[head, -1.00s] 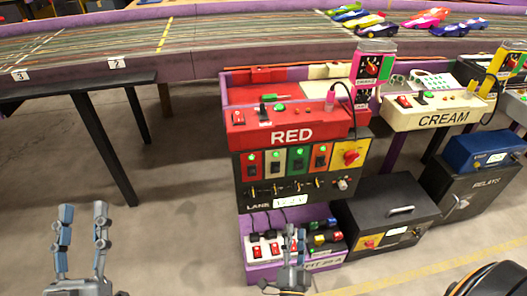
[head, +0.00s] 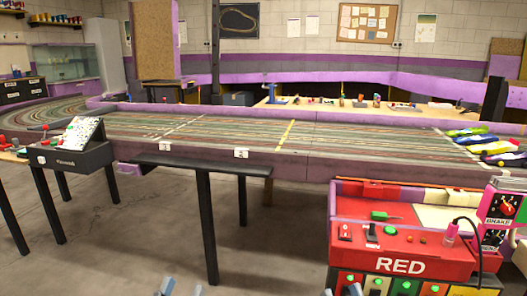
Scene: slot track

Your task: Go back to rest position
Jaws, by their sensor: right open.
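My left gripper (head: 182,288) shows only as two blue-grey fingertips at the bottom edge of the head view. The tips are apart with nothing seen between them. My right gripper (head: 341,291) also shows only as fingertips at the bottom edge, in front of the lower part of the red control station (head: 400,240). Its tips are apart. The rest of both grippers and both arms is below the frame.
The slot track (head: 225,130) crosses the view, with several toy cars (head: 485,141) at its right. A black side table (head: 205,165) stands before it. A black box with a sloped panel (head: 78,150) is at left. Grey floor (head: 130,240) is clear at lower left.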

